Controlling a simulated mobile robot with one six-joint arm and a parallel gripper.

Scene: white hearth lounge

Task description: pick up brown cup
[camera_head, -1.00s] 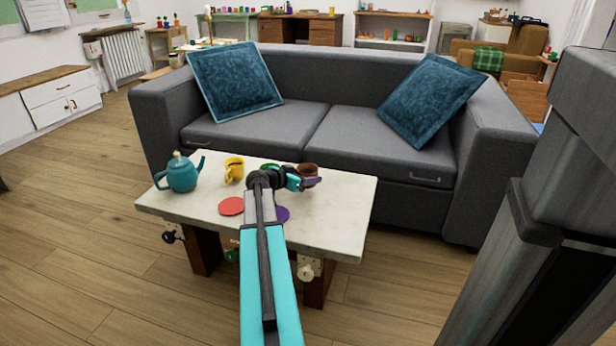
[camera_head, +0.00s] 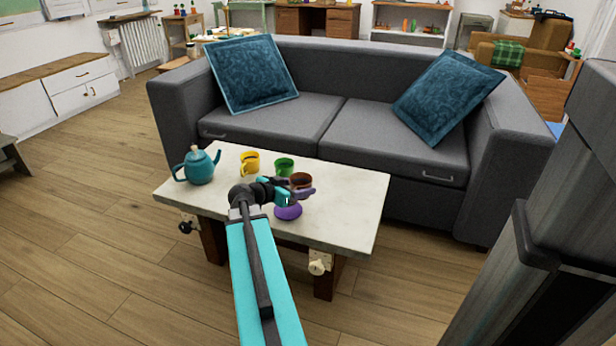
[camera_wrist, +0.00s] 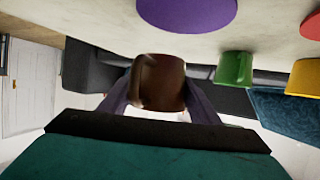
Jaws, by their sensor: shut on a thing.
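The brown cup (camera_head: 301,179) is between the fingers of my gripper (camera_head: 304,190) over the table, right of the green cup (camera_head: 284,166) in the head view. In the wrist view the brown cup (camera_wrist: 160,82) sits between the two dark fingers of my gripper (camera_wrist: 158,100), which are shut on it. The wrist picture is upside down, with the tabletop along its upper edge. The cup appears raised off the top, but the exact gap is hard to tell. My gripper hides part of the cup in the head view.
The grey sofa (camera_head: 385,140) stands close behind. The table's right end is clear.

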